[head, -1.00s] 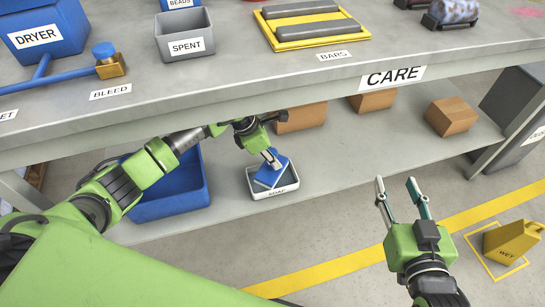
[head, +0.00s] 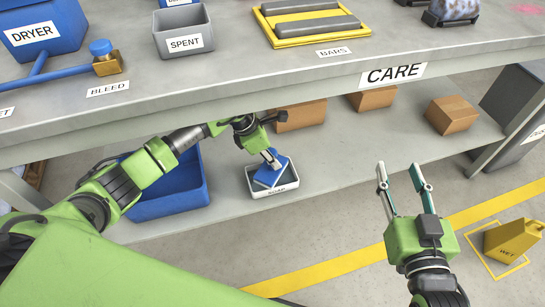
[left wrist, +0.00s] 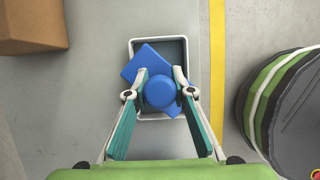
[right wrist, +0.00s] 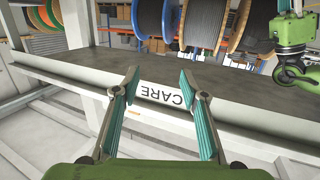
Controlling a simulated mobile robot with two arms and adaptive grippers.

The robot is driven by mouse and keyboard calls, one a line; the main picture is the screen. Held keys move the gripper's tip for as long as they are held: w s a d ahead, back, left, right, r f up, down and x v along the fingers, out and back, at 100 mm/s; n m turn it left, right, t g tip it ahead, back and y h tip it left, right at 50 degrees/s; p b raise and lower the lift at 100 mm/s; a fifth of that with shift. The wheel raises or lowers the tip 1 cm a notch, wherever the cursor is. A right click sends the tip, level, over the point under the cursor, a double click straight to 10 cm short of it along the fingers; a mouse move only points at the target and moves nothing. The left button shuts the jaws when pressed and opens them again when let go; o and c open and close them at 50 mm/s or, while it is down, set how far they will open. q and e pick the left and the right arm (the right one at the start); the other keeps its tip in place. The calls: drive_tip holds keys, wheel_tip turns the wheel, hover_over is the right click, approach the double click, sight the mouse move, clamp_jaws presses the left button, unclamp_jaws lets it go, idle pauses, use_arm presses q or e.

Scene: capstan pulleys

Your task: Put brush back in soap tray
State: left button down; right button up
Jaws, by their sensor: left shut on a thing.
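The blue brush (head: 271,172) is at the white soap tray (head: 287,190) on the lower shelf. My left gripper (head: 270,157) is shut on the brush's round blue knob (left wrist: 160,92). In the left wrist view the brush block (left wrist: 148,62) lies turned at an angle over the tray's opening, and one corner reaches the left rim of the tray (left wrist: 131,47). I cannot tell whether the brush rests on the tray floor. My right gripper (head: 398,174) is open and empty, in front of the bench over the floor.
A blue bin (head: 175,195) stands left of the tray on the shelf. Cardboard boxes (head: 300,116) stand behind and to the right (head: 451,114). The bench top (head: 240,68) hangs over the shelf. A yellow wet-floor sign (head: 512,240) stands at right.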

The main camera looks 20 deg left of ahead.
use_arm(q)
drive_tip(key=shift+f, duration=0.2)
use_arm(e)
drive_tip(key=shift+w+a+r+t, duration=0.15)
drive_tip(key=shift+r+t, duration=0.25)
drive_tip(key=shift+r, duration=0.5)
drive_tip(key=shift+r, duration=0.1)
use_arm(q)
drive_tip(key=c, duration=1.8)
unclamp_jaws()
drive_tip(key=shift+o, duration=0.2)
